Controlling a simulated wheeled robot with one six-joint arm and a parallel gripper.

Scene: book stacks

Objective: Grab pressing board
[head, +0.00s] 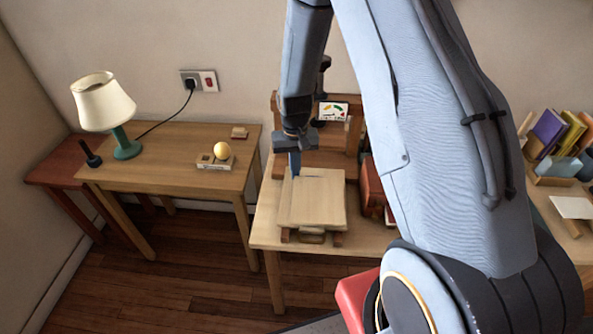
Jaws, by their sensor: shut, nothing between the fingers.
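A pale square wooden board (318,207), which looks like the pressing board, lies flat on a low stack on the middle table. Something blue shows at its far edge. My gripper (294,172) points down at the board's far left corner, with its blue fingers shut and empty. I cannot tell whether the fingertips touch the board or hover just above it. My arm hides part of the table to the right.
A wooden frame (340,160) stands behind the board. Reddish-brown books (371,190) stand close to its right. The left table (165,165) holds a lamp (105,100) and a yellow ball (221,150). A red seat (355,298) is in front.

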